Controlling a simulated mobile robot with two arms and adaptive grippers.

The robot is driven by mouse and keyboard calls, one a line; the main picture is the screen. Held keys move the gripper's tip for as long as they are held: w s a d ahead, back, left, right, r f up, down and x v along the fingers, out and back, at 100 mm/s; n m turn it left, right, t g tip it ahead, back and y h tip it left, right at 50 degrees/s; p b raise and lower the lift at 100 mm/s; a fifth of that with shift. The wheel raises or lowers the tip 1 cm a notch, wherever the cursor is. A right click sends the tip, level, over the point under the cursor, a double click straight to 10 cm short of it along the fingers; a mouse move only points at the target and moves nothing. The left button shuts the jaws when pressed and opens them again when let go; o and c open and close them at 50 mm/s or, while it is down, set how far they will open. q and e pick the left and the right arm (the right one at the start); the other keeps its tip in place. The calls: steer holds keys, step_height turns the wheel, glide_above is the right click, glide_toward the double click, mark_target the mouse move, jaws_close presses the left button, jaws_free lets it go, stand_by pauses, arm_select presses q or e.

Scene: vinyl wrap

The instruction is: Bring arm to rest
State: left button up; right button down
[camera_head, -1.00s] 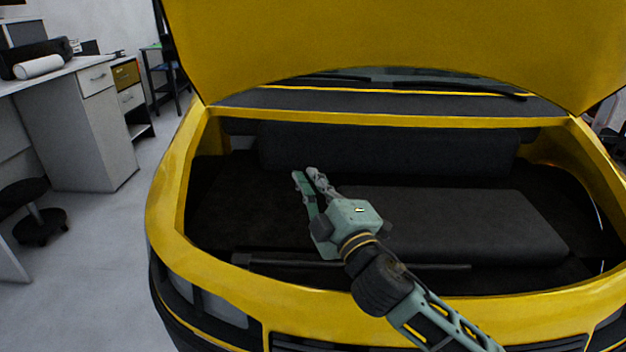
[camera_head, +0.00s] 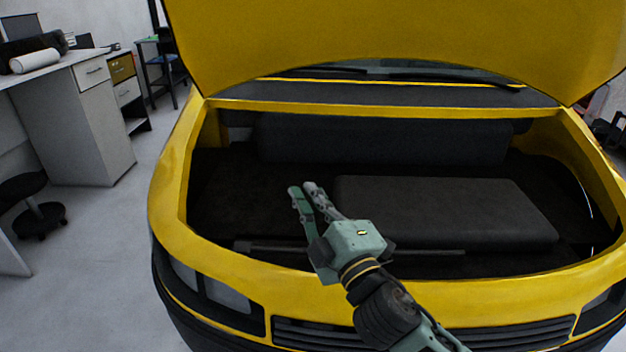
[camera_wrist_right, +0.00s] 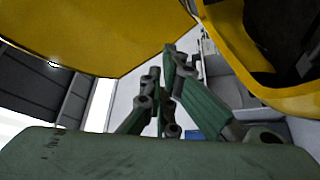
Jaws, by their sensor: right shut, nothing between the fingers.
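My right arm comes in from the bottom right of the head view. Its gripper (camera_head: 303,192) is over the open front compartment of the yellow car (camera_head: 262,275), pointing up and to the left. The gripper is shut and holds nothing. In the right wrist view its green fingers (camera_wrist_right: 163,75) come together near the middle. My left gripper is not in view.
The raised yellow hood (camera_head: 400,40) is above the compartment. A dark box-like block (camera_head: 450,210) and a dark bar (camera_head: 420,252) lie inside. A white desk (camera_head: 85,120) and a black stool (camera_head: 40,215) stand at the left, with clear floor between them and the car.

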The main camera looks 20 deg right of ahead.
steer(key=shift+s+a+f, duration=0.2)
steer(key=shift+s, duration=0.3)
steer(key=shift+f, duration=0.1)
